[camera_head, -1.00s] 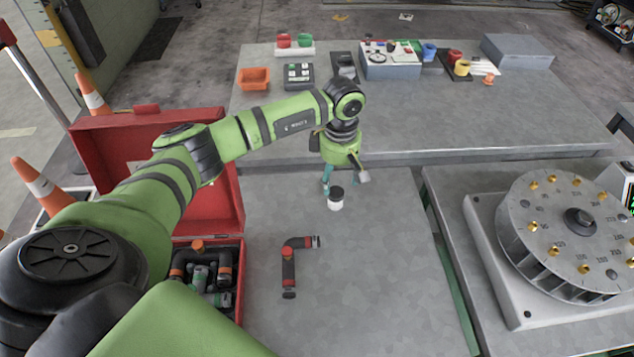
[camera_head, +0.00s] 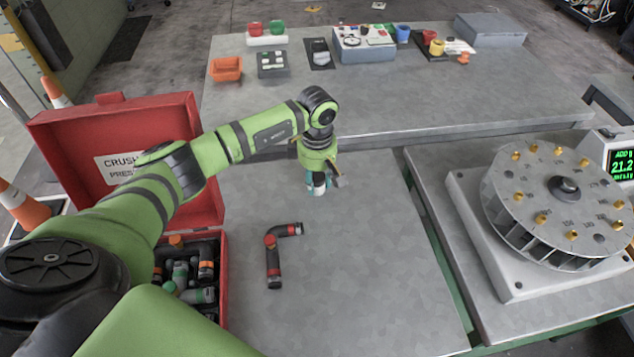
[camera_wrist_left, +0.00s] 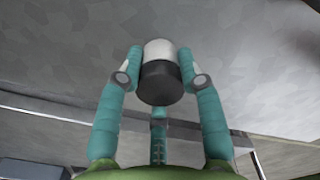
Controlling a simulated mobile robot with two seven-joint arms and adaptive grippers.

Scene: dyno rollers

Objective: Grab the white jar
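The white jar (camera_head: 319,189) with its black lid stands on the near grey table, mostly covered by my left gripper (camera_head: 319,183). In the left wrist view the jar's black lid (camera_wrist_left: 160,83) faces the camera and its white body shows beyond it. The teal fingers of my left gripper (camera_wrist_left: 160,62) sit on both sides of the jar with no clear gap, and look shut on it. The jar appears upright and still at the table surface. My right gripper is not in view.
A red case (camera_head: 222,300) with pipe fittings stands at the left. A black-and-red elbow pipe (camera_head: 272,262) lies nearer on the table. A round dial device (camera_head: 518,290) stands at the right. The back table (camera_head: 450,105) holds bins and small parts.

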